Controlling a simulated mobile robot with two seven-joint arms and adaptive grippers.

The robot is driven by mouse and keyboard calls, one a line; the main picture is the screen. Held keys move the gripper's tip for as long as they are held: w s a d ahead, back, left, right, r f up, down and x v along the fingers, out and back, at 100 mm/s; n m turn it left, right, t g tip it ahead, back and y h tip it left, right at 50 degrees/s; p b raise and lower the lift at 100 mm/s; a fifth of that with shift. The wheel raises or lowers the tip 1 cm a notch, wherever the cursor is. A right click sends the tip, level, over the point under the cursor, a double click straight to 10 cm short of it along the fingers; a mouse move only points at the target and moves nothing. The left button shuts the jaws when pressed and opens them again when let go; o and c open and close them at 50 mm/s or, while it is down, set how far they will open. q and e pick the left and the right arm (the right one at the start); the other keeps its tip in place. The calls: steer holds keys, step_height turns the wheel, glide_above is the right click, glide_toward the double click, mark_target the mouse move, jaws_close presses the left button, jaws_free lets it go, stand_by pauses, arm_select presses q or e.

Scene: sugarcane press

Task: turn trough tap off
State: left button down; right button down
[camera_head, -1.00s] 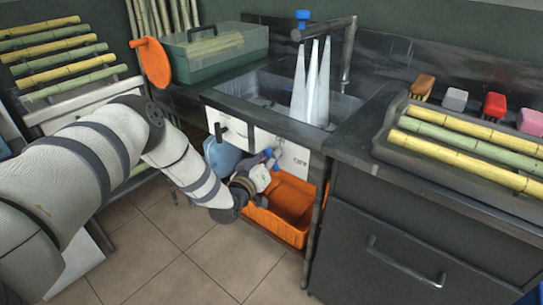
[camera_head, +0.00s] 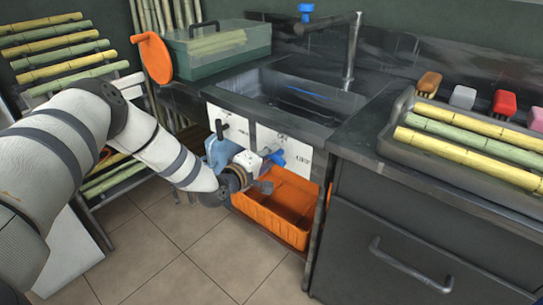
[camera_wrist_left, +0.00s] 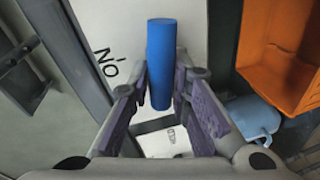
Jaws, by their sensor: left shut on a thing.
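The blue tap handle (camera_head: 276,157) sits on the white panel under the sink front, and lies tilted to the right. My left gripper (camera_head: 262,166) is at this handle. In the left wrist view the blue handle (camera_wrist_left: 160,60) stands between the two fingers of my left gripper (camera_wrist_left: 160,85), which is shut on it. The right gripper is not in view.
An orange crate (camera_head: 275,212) stands under the panel, with a light-blue jug (camera_head: 222,152) near it. A black handle (camera_head: 219,129) is on the panel's left part. A grey tray (camera_head: 455,172) of cane lies on the right counter. The tiled floor is clear in front.

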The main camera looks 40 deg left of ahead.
arm_select(q)
steer(key=shift+s+d+f+n+b, duration=0.15)
steer(key=shift+f+n+b, duration=0.25)
steer(key=shift+n, duration=0.4)
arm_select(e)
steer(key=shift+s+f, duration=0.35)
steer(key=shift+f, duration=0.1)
arm_select(q)
steer(key=shift+d+h, duration=0.1)
steer(key=shift+h, duration=0.3)
steer(key=c, duration=1.5)
jaws_free()
steer(key=shift+r, duration=0.15)
